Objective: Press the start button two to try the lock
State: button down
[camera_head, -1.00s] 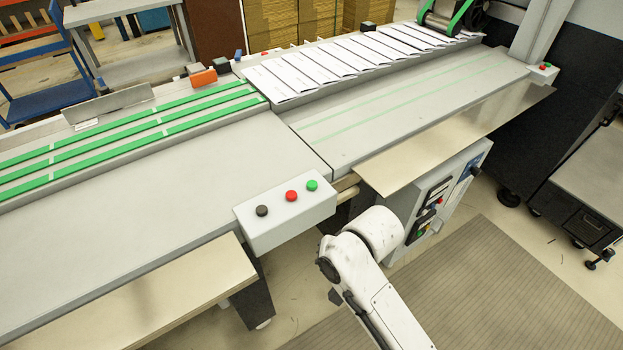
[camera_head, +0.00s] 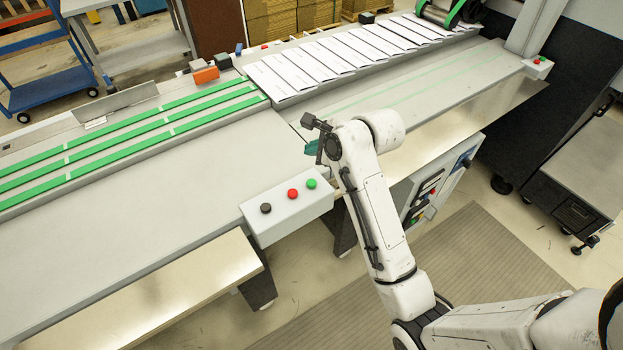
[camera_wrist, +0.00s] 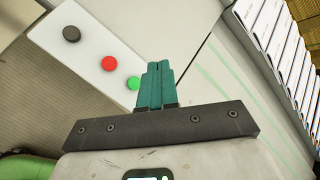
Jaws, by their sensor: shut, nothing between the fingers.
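A white control box (camera_head: 290,215) on the front edge of the machine carries a black button (camera_head: 266,208), a red button (camera_head: 293,193) and a green button (camera_head: 311,183). In the wrist view the green button (camera_wrist: 133,82) lies just left of my fingertips, with the red button (camera_wrist: 109,63) and black button (camera_wrist: 71,33) further up left. My gripper (camera_head: 312,148) is shut and empty, its teal fingers together (camera_wrist: 158,68). It hovers above the machine beyond the green button, apart from it. Which button is start button two cannot be told; no labels are readable.
A small box (camera_head: 538,66) with red and green buttons sits at the far right. White printed sheets (camera_head: 330,55) lie in a row at the back. Green belts (camera_head: 130,140) run at left. A lower panel (camera_head: 425,198) holds more controls.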

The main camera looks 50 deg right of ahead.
jog(key=shift+f, duration=0.15)
jog(key=b, duration=0.9)
send_over(314, 185)
notch_tip(314, 185, down, 6)
jog(key=shift+f, duration=1.3)
jog(key=shift+f+p, duration=0.1)
jog(key=shift+p, duration=0.25)
dwell(0.5)
jog(key=shift+f, duration=0.3)
jog(key=shift+f, duration=0.55)
dwell(0.9)
jog(key=shift+r, duration=0.15)
jog(key=shift+r+p, duration=0.85)
jog(key=shift+p, duration=0.5)
